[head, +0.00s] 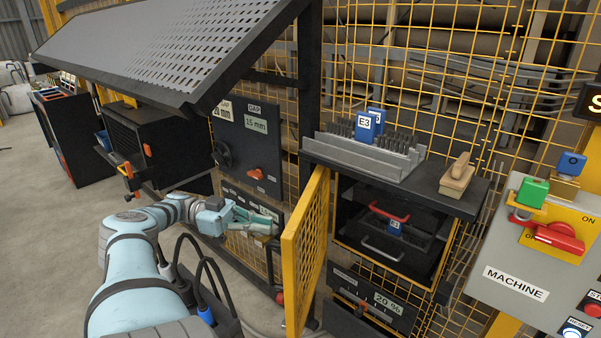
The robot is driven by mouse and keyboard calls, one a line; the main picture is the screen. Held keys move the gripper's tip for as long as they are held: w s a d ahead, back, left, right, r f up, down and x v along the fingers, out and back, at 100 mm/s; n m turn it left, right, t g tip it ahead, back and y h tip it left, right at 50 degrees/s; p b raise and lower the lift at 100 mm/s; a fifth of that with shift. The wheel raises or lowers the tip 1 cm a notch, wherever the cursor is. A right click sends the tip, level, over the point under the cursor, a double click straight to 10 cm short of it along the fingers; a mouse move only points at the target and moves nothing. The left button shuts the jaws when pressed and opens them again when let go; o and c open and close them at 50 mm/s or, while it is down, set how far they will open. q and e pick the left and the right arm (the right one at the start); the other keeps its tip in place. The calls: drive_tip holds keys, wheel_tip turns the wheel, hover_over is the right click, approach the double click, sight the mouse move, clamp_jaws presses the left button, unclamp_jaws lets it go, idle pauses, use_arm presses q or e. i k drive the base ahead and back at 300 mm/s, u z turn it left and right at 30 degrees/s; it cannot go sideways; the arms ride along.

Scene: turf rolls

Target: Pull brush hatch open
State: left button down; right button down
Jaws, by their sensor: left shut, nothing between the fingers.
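The brush hatch (305,252) is a yellow-framed mesh door, seen nearly edge-on at the centre. It stands swung out from the dark cabinet, and the opening to its right is uncovered. Inside are a red handle (388,212), a grey handle (382,250) and a blue tag (395,226). My left gripper (268,220), with teal fingers, is shut and empty just left of the hatch. Whether it touches the hatch frame cannot be told. My right gripper is not in view.
A dark shelf (450,205) above the opening carries a grey brush rack (365,155) with blue tags and a wooden-handled brush (457,180). A control panel (532,250) with a red handle stands at right. A dial panel (248,140) is behind my arm. Open floor lies at left.

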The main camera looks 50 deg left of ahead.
sight(295, 326)
drive_tip(key=k, duration=1.5)
drive_tip(key=u, duration=0.05)
